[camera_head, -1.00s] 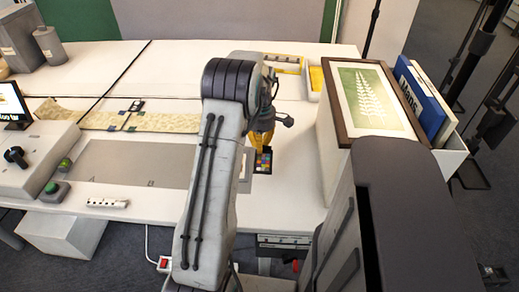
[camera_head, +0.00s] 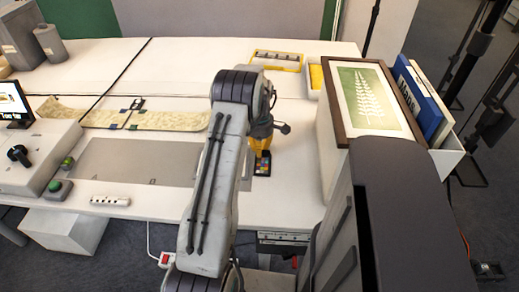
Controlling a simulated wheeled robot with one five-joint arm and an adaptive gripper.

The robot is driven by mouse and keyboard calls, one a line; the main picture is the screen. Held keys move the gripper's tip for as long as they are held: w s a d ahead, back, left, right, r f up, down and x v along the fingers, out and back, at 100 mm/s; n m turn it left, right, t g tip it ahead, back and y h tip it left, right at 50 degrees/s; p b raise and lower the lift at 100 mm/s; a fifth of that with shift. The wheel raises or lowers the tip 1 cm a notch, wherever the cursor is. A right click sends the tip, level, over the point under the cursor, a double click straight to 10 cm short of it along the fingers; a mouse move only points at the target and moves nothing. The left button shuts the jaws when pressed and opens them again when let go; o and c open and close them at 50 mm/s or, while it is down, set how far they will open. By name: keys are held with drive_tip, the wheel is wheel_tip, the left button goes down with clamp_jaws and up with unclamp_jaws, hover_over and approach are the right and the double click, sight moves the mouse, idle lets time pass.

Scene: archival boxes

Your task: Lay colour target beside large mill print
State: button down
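The colour target (camera_head: 262,164) is a small dark card with coloured patches, near the front of the white table, right of the arm. My gripper (camera_head: 261,150) has yellow fingers and points down right at the target's far edge. The arm and wrist partly hide the fingers, so I cannot tell whether they are open, touch the card or grip it. I cannot pick out a large mill print for sure. A framed green print with a pale fern-like plant (camera_head: 369,98) lies on top of the box at the right.
A grey mat (camera_head: 135,162) lies left of the arm, with a white block (camera_head: 110,200) at its front edge. A long patterned strip (camera_head: 165,121) lies behind it. A yellow-edged tray (camera_head: 276,60) is at the back. The tall white box (camera_head: 325,150) bounds the right side.

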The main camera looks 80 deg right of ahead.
drive_tip(key=c, duration=1.4)
unclamp_jaws()
drive_tip(key=shift+r, duration=0.15)
drive_tip(key=r, duration=1.1)
drive_tip(key=shift+d+r, duration=0.2)
drive_tip(key=shift+r, duration=0.2)
